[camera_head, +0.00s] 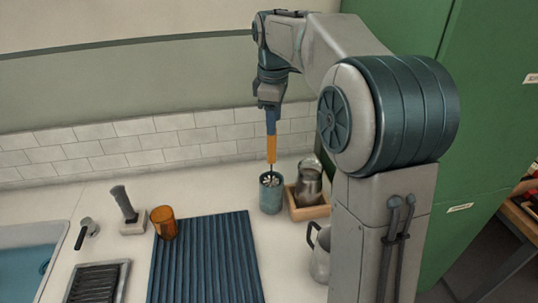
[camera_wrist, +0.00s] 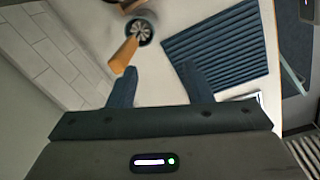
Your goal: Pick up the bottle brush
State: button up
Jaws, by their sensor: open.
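The bottle brush (camera_head: 271,151) stands upright with its orange handle up and its pale bristle head in a teal cup (camera_head: 270,197) on the counter. My gripper (camera_head: 272,130) points down from above, its blue fingers at the top of the handle in the head view. In the wrist view my gripper (camera_wrist: 160,76) is open with nothing between its fingers. There the brush handle (camera_wrist: 124,54) leans toward the left fingertip and its end lies just beyond it. The teal cup (camera_wrist: 139,40) is farther out. I cannot tell whether finger and handle touch.
A wooden tray (camera_head: 312,213) with a glass pitcher (camera_head: 309,182) stands right of the cup. A grey jug (camera_head: 320,258) is nearer. A ribbed blue mat (camera_head: 205,262), an amber glass (camera_head: 163,221) and a sink (camera_head: 25,268) are left. The tiled wall (camera_head: 140,148) is behind.

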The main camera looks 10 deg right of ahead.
jog(key=w+n, duration=0.1)
jog(key=w, duration=0.1)
jog(key=w+n+p, duration=0.1)
jog(key=w, duration=0.1)
jog(key=w+r+n, duration=0.1)
jog(key=w+n, duration=0.1)
jog(key=w, duration=0.1)
jog(key=shift+w+d+g, duration=0.1)
jog(key=shift+d+g, duration=0.1)
jog(key=shift+g, duration=0.2)
jog(key=shift+w+n, duration=0.3)
jog(key=shift+w+f, duration=0.1)
send_over(269, 163)
jog(key=w, duration=0.1)
jog(key=f, duration=0.8)
jog(key=shift+d+f, duration=0.15)
jog(key=shift+d, duration=0.05)
jog(key=shift+w+f+p, duration=0.1)
jog(key=shift+f+p, duration=0.8)
jog(key=shift+f, duration=1.7)
grip_shut()
